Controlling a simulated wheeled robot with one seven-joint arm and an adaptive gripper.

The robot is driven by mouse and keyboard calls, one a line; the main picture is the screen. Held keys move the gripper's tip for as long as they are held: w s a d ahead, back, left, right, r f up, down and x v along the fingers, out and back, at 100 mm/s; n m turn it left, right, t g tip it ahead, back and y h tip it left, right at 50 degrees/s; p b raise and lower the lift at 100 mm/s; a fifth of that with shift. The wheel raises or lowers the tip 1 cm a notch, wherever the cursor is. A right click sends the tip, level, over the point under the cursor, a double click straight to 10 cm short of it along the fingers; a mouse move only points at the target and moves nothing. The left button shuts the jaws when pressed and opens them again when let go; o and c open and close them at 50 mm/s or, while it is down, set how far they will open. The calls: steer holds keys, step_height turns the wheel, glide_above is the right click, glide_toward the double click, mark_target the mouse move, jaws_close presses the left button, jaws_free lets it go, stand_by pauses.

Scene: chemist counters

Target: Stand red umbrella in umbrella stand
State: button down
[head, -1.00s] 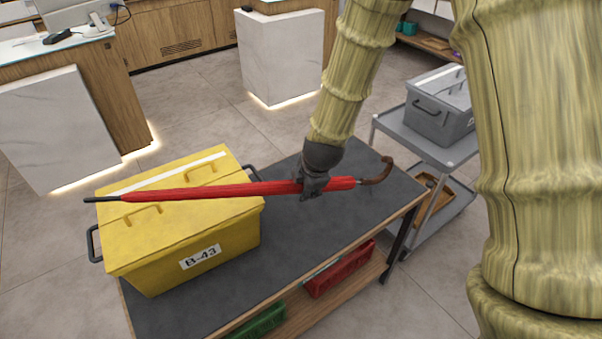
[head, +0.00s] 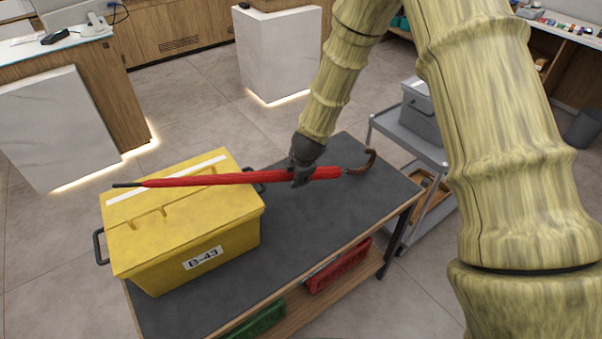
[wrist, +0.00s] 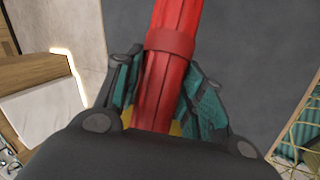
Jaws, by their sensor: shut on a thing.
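The red umbrella (head: 220,179) has a dark tip at the left and a brown hooked handle at the right. My gripper (head: 301,177) is shut around it near the handle end and holds it roughly level. It appears to hang above the dark table top, its tip half passing over the yellow box. In the wrist view the red umbrella (wrist: 170,45) runs between the fingers of my gripper (wrist: 163,90). No umbrella stand is clearly recognisable. A dark grey bin-like container (head: 583,129) stands on the floor at the far right; I cannot tell whether it is the stand.
The yellow box (head: 185,240) labelled B-43 stands on the table's left part; the dark table top (head: 350,215) is bare to its right. A grey cart (head: 410,140) carries a grey box (head: 421,112). Red (head: 340,267) and green crates (head: 258,322) sit on the lower shelf.

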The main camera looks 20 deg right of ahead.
steer(key=shift+f, duration=0.3)
steer(key=shift+f, duration=0.1)
steer(key=c, duration=0.9)
jaws_free()
steer(key=shift+b+v, duration=1.2)
steer(key=shift+v, duration=4.9)
steer(key=shift+f, duration=0.1)
